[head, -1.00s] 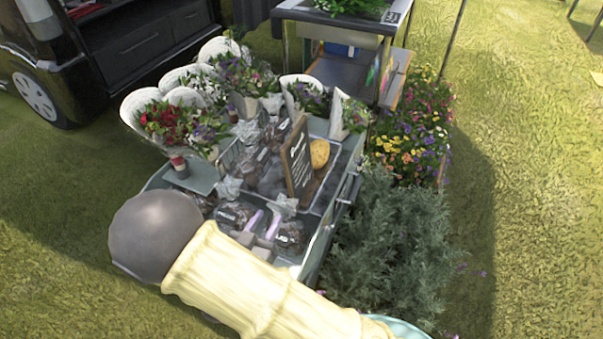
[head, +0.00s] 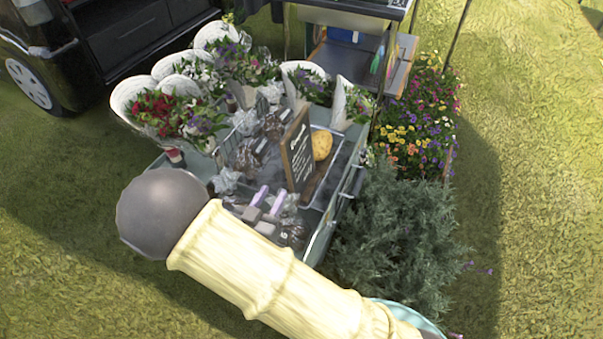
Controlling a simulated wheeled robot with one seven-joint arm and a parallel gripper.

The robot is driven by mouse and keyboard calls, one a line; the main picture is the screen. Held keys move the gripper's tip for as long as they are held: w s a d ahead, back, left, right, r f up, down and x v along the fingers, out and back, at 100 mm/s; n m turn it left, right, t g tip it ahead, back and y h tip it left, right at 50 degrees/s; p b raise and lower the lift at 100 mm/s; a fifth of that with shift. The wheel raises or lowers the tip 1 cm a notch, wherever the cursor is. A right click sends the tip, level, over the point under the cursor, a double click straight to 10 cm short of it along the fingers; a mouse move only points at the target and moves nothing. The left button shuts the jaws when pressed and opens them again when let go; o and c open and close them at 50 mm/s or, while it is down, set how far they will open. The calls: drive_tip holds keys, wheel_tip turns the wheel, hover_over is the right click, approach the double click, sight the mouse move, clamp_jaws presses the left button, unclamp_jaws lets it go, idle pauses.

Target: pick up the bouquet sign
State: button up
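The bouquet sign (head: 297,150) is a small dark board with a wooden frame and white writing, too small to read. It stands upright on the flower cart, near its right side. My gripper (head: 269,199) shows as two grey fingers with purple tips over the front of the cart, partly behind my arm. The tips are apart, with a gap between them and nothing seen in it. They are in front of and to the left of the sign, not touching it.
A yellow round item (head: 322,145) sits right behind the sign. Wrapped bouquets (head: 170,112) line the cart's back and left. A bushy grey-green plant (head: 400,235) and colourful flowers (head: 425,125) stand close on the right. A dark vehicle (head: 110,50) is at the upper left.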

sight(286, 172)
drive_tip(key=b+x, duration=0.2)
drive_tip(key=x, duration=0.6)
drive_tip(key=shift+w+d+f, duration=0.1)
drive_tip(key=shift+w, duration=0.2)
drive_tip(key=shift+w+d, duration=0.1)
drive_tip(key=shift+w, duration=0.15)
drive_tip(key=x, duration=0.1)
drive_tip(key=b+x, duration=0.1)
drive_tip(key=x, duration=0.1)
drive_tip(key=b+x, duration=0.1)
drive_tip(key=x, duration=0.1)
drive_tip(key=shift+w+r, duration=0.1)
drive_tip(key=shift+r, duration=0.2)
drive_tip(key=shift+c, duration=0.5)
clamp_jaws()
drive_tip(key=shift+r, duration=0.1)
idle(0.3)
